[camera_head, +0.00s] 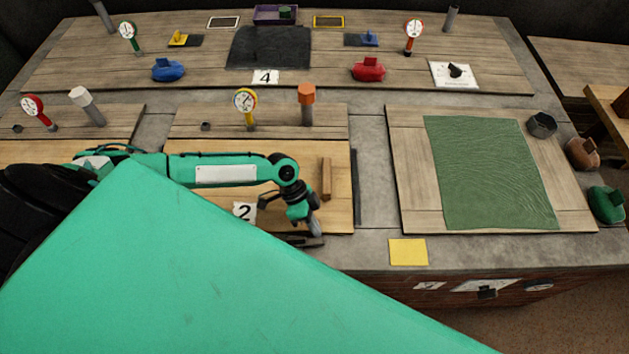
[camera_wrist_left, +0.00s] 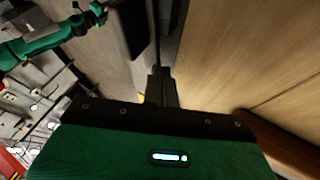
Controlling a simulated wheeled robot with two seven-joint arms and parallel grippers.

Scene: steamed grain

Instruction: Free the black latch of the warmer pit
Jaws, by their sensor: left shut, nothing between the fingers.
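My left gripper (camera_head: 314,228) reaches down at the front edge of the light wooden panel (camera_head: 338,212) that has a wooden bar handle (camera_head: 326,178) and a card marked 2. Its fingers are shut and empty; they also show in the left wrist view (camera_wrist_left: 162,88). A dark flat piece (camera_head: 305,241) lies close by the fingertips; it may be the black latch, but I cannot tell, nor whether they touch. In the wrist view the fingers point along a dark gap beside pale wood (camera_wrist_left: 235,60). My right gripper is not clearly in view.
A black strip (camera_head: 357,187) lies right of the panel. Farther right are a green mat (camera_head: 490,170) on a board and a yellow note (camera_head: 408,252). A yellow gauge (camera_head: 245,102) and an orange-topped post (camera_head: 307,103) stand behind. My green arm part covers the lower left.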

